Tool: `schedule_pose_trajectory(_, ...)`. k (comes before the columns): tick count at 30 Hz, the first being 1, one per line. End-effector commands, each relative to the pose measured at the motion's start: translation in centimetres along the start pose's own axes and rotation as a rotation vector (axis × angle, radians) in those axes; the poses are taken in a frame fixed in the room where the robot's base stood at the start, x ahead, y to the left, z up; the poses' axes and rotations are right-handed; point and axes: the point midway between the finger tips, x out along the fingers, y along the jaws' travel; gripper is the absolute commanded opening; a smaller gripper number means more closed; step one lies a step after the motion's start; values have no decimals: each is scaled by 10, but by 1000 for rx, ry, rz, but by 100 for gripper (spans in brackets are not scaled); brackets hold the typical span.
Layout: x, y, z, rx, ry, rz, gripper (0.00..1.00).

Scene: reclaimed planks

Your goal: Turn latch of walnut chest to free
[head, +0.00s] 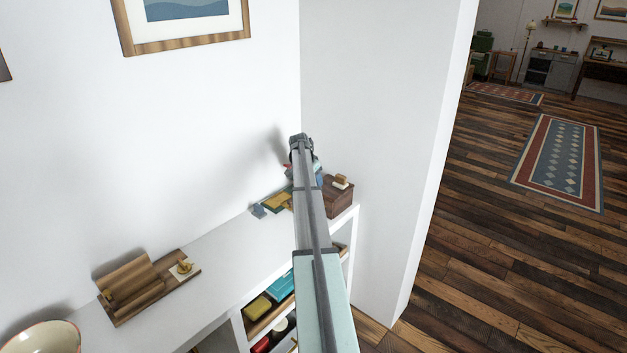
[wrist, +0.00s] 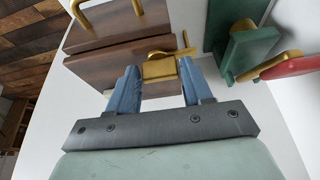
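The walnut chest (head: 338,197) is a brown wooden box at the far end of the white shelf, beside the wall, partly hidden by my arm. In the wrist view the chest (wrist: 100,60) fills the upper left, with a brass handle (wrist: 95,12) on top. Its brass latch (wrist: 160,69) is on the front, with a lever (wrist: 186,45) at its right. My gripper (wrist: 158,68) is open, its two blue fingers apart on either side of the latch. I cannot tell whether they touch it.
Next to the chest stand a green object (wrist: 247,48) with brass parts and a red one (wrist: 295,67). A wooden stand (head: 145,285) and a bowl (head: 40,338) are nearer on the shelf top. Between them and the chest, the white top (head: 222,255) is mostly clear.

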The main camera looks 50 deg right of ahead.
Motion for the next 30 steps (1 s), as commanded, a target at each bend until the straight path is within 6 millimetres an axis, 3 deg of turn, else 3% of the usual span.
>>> schedule_pose_trajectory(5,0,0,0,-1,0,0,67)
schedule_pose_trajectory(17,-9,0,0,-2,1,0,68)
schedule_pose_trajectory(30,-88,0,0,-2,2,-2,68)
